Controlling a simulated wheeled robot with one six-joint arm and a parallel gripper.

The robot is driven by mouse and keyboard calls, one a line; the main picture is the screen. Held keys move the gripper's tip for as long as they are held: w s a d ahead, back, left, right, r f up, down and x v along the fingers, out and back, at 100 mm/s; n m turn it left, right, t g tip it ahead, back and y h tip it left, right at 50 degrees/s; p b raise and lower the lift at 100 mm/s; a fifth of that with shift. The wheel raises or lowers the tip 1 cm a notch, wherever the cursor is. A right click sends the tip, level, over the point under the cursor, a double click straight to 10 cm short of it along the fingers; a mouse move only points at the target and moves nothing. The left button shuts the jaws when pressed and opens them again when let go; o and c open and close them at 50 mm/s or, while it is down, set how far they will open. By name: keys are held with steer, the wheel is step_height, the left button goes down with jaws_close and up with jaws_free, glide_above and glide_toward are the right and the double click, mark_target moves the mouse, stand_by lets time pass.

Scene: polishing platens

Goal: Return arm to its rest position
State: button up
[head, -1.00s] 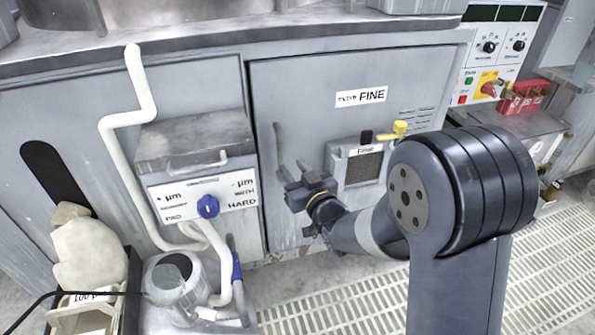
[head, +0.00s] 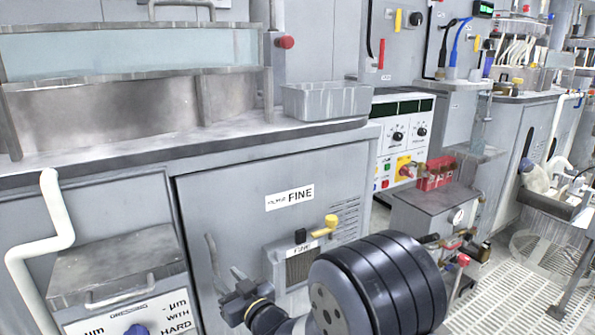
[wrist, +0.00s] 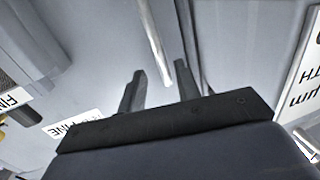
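My gripper (head: 228,286) is in front of the grey cabinet door (head: 240,215) with the FINE label (head: 290,197), low in the head view. My dark arm joint covers part of the view at bottom centre. In the wrist view my gripper's two fingers (wrist: 159,92) stand apart with nothing between them. The vertical door handle (wrist: 153,45) shows beyond the fingertips. In the head view this handle (head: 215,262) is just left of and behind the gripper. Whether they touch is hard to tell.
A small panel with a yellow knob (head: 331,222) is on the door, close to my arm. A control unit (head: 400,135) and red box (head: 436,174) stand right of the cabinet. A white pipe (head: 40,240) runs at left. Grated floor (head: 510,285) lies open at right.

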mark_target(216, 265)
steer(key=b+x, duration=0.1)
steer(key=x, duration=0.7)
steer(key=shift+w+f, duration=0.1)
steer(key=shift+f, duration=0.05)
steer(key=shift+d, duration=0.1)
